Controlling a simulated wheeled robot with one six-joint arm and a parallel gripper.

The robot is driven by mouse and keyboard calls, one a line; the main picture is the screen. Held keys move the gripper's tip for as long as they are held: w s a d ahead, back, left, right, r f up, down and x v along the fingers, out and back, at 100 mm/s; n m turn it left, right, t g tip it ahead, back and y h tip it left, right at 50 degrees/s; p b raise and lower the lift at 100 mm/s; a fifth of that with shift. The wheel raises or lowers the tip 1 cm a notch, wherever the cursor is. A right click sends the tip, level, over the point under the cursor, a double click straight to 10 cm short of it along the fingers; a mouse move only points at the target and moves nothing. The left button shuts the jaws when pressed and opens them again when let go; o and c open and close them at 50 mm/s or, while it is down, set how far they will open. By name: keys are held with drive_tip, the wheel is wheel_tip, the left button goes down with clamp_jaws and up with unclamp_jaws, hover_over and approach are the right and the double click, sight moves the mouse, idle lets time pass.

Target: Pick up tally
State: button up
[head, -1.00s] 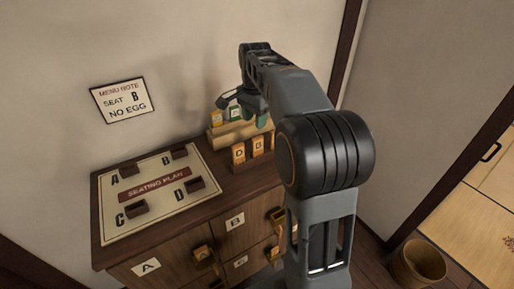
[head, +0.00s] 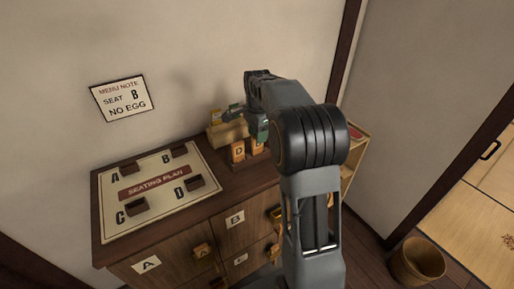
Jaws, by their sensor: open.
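Wooden tallies stand at the back right of the cabinet top. An orange tally marked D (head: 238,151) stands upright in front, with another orange tally (head: 258,147) to its right, partly hidden by my arm. Behind them, a light wooden rack (head: 222,133) holds small tallies with green and orange parts (head: 235,109). My gripper (head: 246,124) is open, just above the orange tallies and beside the rack. Its fingertips are small and partly hidden, and I cannot tell whether they touch a tally.
A seating plan board (head: 153,190) with several dark holders covers the left of the cabinet top (head: 235,188). Labelled drawers are below. A menu note (head: 122,98) hangs on the wall. A wooden bin (head: 418,262) stands on the floor at right. A light wooden shelf (head: 350,160) is behind my arm.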

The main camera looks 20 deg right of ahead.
sight(256, 148)
drive_tip(key=shift+s+f, duration=0.1)
drive_tip(key=shift+f, duration=2.2)
drive_tip(key=shift+c, duration=0.2)
clamp_jaws()
